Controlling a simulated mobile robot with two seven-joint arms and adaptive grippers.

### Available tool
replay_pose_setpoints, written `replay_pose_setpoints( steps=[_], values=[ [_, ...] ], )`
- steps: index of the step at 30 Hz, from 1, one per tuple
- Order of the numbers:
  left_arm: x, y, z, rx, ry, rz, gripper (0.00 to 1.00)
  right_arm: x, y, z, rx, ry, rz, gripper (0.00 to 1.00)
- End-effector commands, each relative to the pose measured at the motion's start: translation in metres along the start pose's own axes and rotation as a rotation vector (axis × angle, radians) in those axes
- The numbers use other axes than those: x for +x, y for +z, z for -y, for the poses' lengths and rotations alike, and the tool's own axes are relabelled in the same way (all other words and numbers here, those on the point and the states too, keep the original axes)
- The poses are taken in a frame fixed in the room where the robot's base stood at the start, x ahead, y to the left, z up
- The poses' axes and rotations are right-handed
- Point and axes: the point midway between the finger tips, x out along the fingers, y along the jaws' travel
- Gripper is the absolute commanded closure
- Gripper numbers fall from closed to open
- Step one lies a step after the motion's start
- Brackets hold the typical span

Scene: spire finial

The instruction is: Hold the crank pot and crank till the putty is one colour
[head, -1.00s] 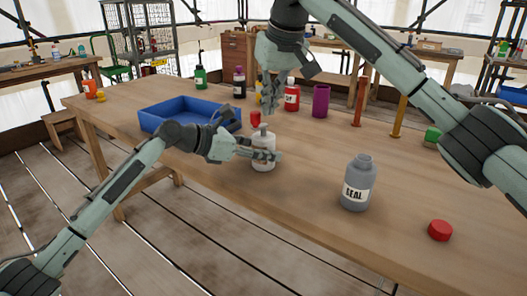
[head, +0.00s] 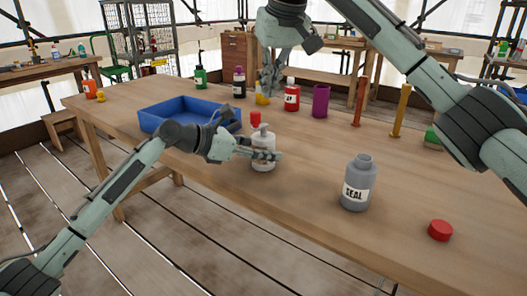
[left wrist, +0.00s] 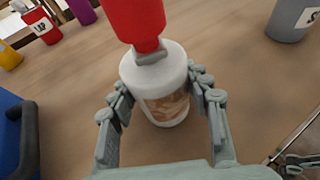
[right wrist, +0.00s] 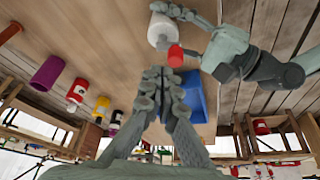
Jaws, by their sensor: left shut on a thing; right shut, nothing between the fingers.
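The white crank pot (head: 263,163) stands upright on the table. My left gripper (head: 268,154) is shut around its body. In the left wrist view the pot (left wrist: 150,68) has a side window showing streaked brown and pale putty (left wrist: 168,106). A grey crank arm on the lid carries a red knob (head: 255,118), which is large in the left wrist view (left wrist: 135,18). My right gripper (head: 266,88) is shut and empty, above and behind the knob. In the right wrist view its fingertips (right wrist: 160,76) are close to the red knob (right wrist: 175,55) but look apart from it.
A blue tray (head: 160,122) lies left of the pot. A grey SEAL bottle (head: 357,185) and a red cap (head: 440,230) are at the right front. A red bottle (head: 291,97), a purple cup (head: 320,101) and upright posts (head: 360,100) stand behind. The table between pot and SEAL bottle is clear.

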Motion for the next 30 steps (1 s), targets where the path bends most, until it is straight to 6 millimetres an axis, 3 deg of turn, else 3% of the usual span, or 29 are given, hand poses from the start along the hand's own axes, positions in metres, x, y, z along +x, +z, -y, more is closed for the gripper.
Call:
replay_pose_setpoints(
  steps=[14, 30],
  values=[
    [0.000, -0.001, 0.000, 0.000, 0.001, -0.001, 0.85, -0.026, 0.000, -0.004, -0.001, 0.004, -0.002, 1.00],
    [0.000, 0.000, 0.000, 0.000, 0.000, 0.000, 0.85, 0.027, 0.023, -0.003, 0.001, 0.000, 0.001, 1.00]
  ],
)
